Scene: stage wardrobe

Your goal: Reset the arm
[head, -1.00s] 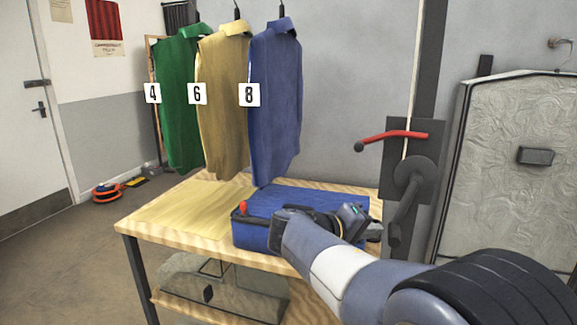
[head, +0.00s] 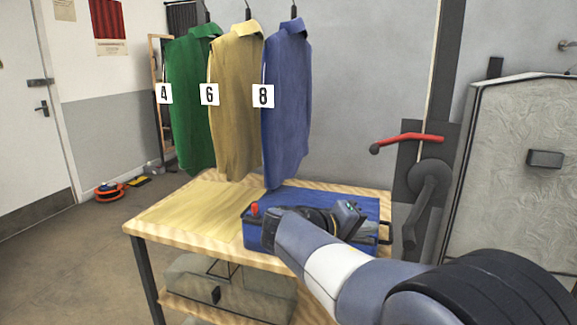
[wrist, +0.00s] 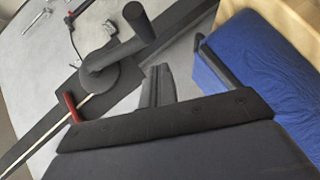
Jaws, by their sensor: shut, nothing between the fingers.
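My arm reaches in from the lower right of the head view, and my gripper (head: 352,220) is over the blue case (head: 265,238) on the wooden table (head: 185,212). Its fingertips are small and partly hidden by the wrist there. In the wrist view the fingers (wrist: 156,84) are together and hold nothing. The blue case lies at the right of the wrist view (wrist: 262,92), apart from the fingers.
Green (head: 190,105), tan (head: 236,110) and blue (head: 288,105) shirts hang above the table, tagged 4, 6 and 8. A red-handled lever (head: 410,138) and a crank (head: 425,195) stand right of the table. A grey bag (head: 240,285) is on the lower shelf. Floor at left is mostly clear.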

